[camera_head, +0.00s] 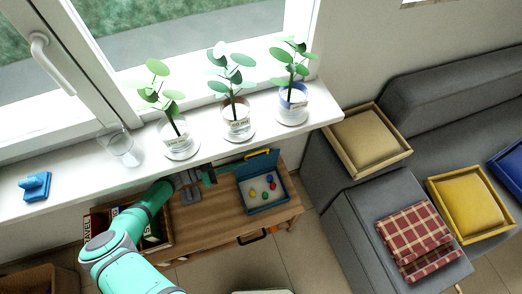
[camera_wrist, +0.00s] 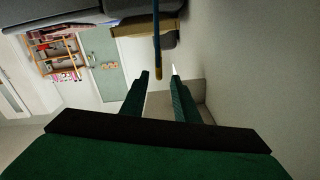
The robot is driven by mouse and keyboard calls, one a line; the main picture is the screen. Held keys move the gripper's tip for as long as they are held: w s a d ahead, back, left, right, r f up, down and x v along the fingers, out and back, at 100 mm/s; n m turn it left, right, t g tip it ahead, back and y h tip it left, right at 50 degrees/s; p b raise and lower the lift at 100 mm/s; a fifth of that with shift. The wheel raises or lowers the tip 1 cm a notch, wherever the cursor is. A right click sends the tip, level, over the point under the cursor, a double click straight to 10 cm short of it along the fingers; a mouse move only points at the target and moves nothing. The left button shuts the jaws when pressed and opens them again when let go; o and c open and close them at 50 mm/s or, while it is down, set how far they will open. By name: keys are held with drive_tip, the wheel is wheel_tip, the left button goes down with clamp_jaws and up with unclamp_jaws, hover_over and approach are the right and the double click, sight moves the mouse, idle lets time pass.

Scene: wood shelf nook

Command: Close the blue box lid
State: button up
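The blue box (camera_head: 267,208) stands on the wooden table, with several small coloured balls inside. Its blue lid (camera_head: 262,164) is raised at the back, with a yellow handle (camera_head: 258,153) along the top. My gripper (camera_head: 211,176) is to the left of the lid, apart from the box. In the wrist view my gripper (camera_wrist: 160,74) is open and empty, its two green fingers apart. The blue lid (camera_wrist: 156,35) shows there edge-on as a narrow bar, in line with the gap between the fingers. Whether the fingertips reach it I cannot tell.
The white windowsill (camera_head: 215,150) overhangs behind the table, with potted plants and a glass (camera_head: 119,145) on it. A crate of books (camera_head: 152,238) stands on the table at left, under my arm. A grey sofa (camera_head: 335,190) is at right.

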sight(264, 150)
drive_tip(key=x, duration=1)
drive_tip(key=shift+s, duration=0.15)
clamp_jaws()
